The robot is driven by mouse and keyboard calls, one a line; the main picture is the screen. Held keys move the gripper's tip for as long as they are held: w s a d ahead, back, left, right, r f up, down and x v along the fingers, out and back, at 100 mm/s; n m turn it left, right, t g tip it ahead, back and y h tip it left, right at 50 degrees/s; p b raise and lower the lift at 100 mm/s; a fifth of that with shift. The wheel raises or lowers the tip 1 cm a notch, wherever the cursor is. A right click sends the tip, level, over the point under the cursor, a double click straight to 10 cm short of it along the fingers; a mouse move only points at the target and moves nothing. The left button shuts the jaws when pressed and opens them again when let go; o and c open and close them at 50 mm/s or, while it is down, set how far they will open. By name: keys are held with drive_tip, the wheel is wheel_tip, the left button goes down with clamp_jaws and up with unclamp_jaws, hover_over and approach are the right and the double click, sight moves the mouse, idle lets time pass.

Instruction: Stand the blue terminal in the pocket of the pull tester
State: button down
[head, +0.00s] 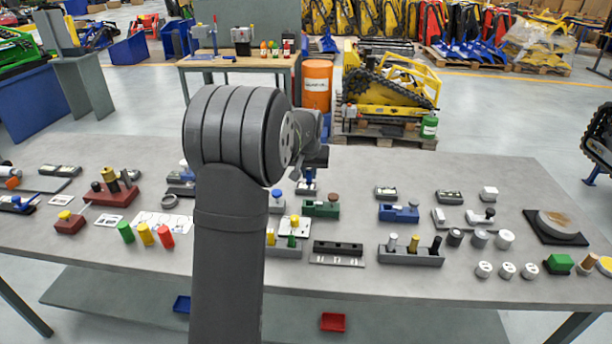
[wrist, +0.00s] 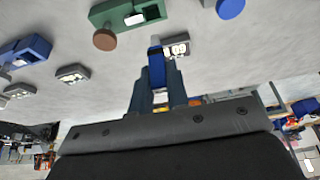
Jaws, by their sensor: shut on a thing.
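My gripper (wrist: 158,84) is shut on the blue terminal (wrist: 157,68), a narrow blue piece between its two grey fingers in the wrist view. In the head view, the blue terminal (head: 309,174) shows just right of my arm, near a small grey block with a white top (head: 306,188). In the wrist view this block (wrist: 178,48) lies just beyond the terminal; I cannot tell whether they touch. Nothing is clearly marked as the pull tester. A green fixture with a brown knob (head: 320,209) stands nearby, with a white-marked recess in the wrist view (wrist: 127,12).
A grey holder with pegs (head: 411,256) and a black-slotted block (head: 337,250) are nearer the front. A blue-knobbed grey piece (head: 277,201) stands close to my arm.

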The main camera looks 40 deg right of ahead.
sight(309, 188)
drive_tip(key=shift+f, duration=1.95)
drive_tip(key=shift+f, duration=1.6)
idle(1.1)
drive_tip(key=c, duration=0.8)
unclamp_jaws()
drive_tip(key=shift+c, duration=0.2)
drive_tip(key=shift+r, duration=3.5)
drive_tip(key=shift+f, duration=3.5)
